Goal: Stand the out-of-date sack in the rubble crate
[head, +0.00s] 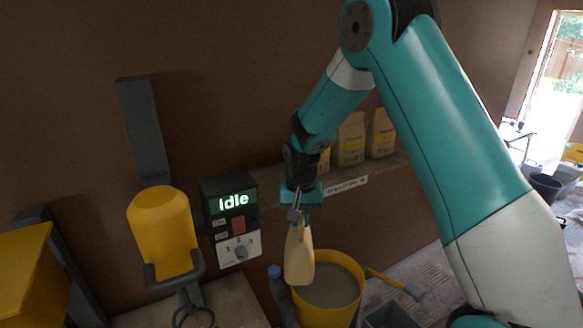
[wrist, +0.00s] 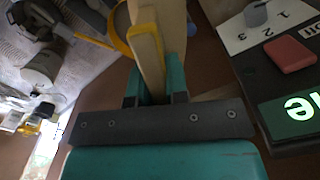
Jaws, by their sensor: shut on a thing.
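My gripper (head: 298,214) is shut on the top of a beige sack (head: 299,258), which hangs upright below it. In the wrist view the sack (wrist: 149,50) is between the teal fingers (wrist: 156,90). No date on it can be read. In the head view the sack hangs in front of a yellow bucket (head: 345,317) of grey plaster and overlaps its left rim; I cannot tell how far apart they are. A dark grey open box (head: 392,315), perhaps the rubble crate, is right of the bucket, cut off by the lower edge; its inside is mostly hidden.
Several similar sacks, such as this one (head: 350,140), stand on a shelf (head: 270,184) against the brown wall. A control box (head: 230,215) reading "Idle" is left of my gripper. A yellow container (head: 160,235) hangs in a bracket further left. A yellow-handled tool (head: 395,281) lies by the bucket.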

